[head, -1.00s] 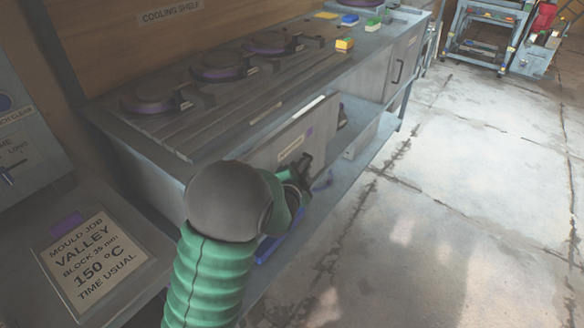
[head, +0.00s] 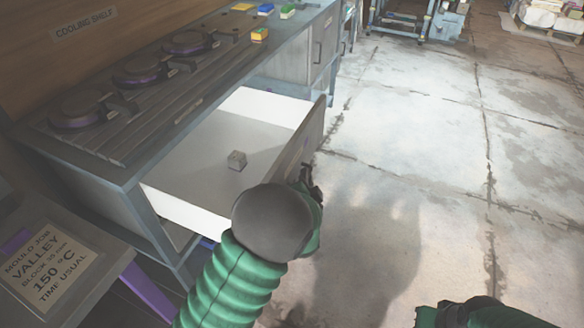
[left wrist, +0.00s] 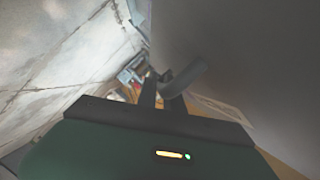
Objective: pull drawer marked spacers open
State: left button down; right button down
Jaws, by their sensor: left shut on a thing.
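The drawer (head: 200,172) under the cooling shelf bench stands pulled well out, its pale inside in plain view. My left gripper (head: 308,183) is at the outer side of the drawer front (head: 313,128). The left wrist view shows my left gripper (left wrist: 160,88) shut on the grey handle (left wrist: 186,78), beside the drawer front (left wrist: 245,50). The front's label is seen too edge-on to read. Part of my right arm (head: 470,314) shows at the bottom right; its fingers cannot be made out.
The bench top holds round moulds (head: 140,68) and small coloured blocks (head: 260,35). A closed cabinet door (head: 319,45) is beyond the drawer. A job card (head: 50,268) lies at lower left. The concrete floor (head: 430,150) to the right is clear.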

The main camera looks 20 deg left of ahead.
pick_arm(q)
jog(key=d, duration=0.3)
jog(key=shift+s+f+p, duration=0.25)
jog(key=shift+f+p, duration=0.05)
jog(key=shift+f, duration=0.05)
jog(key=c, duration=1.8)
grip_release()
jog(key=shift+o, duration=0.2)
jog(key=shift+w, duration=0.1)
jog(key=shift+r, duration=0.15)
jog(key=shift+a, duration=0.1)
